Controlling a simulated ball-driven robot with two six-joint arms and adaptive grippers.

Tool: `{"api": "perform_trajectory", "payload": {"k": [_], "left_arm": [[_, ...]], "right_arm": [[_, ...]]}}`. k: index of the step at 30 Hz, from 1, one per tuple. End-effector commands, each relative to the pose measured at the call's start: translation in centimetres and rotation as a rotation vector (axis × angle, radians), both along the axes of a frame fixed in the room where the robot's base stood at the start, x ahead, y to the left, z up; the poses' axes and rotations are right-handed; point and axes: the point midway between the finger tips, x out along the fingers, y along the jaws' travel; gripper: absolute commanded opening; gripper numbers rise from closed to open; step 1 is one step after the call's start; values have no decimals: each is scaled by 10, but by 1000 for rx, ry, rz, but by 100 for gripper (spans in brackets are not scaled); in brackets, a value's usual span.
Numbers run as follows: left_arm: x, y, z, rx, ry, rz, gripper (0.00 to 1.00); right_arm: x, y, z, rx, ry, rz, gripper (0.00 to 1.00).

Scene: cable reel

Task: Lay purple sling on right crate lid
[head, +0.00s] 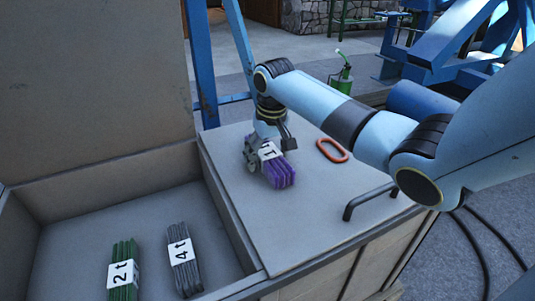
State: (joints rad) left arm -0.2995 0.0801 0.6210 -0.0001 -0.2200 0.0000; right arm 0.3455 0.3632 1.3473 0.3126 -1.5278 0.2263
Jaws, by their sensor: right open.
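The purple sling (281,173) is a folded bundle with a white label. It lies on the grey right crate lid (316,219), near the lid's middle. My right gripper (269,158) is at the far end of the bundle, with its open fingers on either side of the label area. Part of the bundle is hidden by the gripper. My left gripper is not in view.
A red-orange ring (332,151) lies on the lid to the right of the sling. A black handle (370,199) stands at the lid's right edge. The open compartment at left holds a green sling (123,270) marked 2t and a grey sling (183,262) marked 4t.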

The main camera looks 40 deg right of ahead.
Motion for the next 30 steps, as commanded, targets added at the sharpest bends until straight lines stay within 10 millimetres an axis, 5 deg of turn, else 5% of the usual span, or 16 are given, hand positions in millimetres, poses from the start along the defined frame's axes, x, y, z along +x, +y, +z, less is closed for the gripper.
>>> {"api": "perform_trajectory", "payload": {"k": [5, 21, 30], "left_arm": [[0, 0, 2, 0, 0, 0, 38], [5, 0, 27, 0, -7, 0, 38], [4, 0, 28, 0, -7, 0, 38]], "right_arm": [[-1, 0, 9, -1, -1, 0, 78], [-15, 4, 112, 0, -1, 0, 78], [-17, 5, 121, 0, 1, -1, 78]]}}
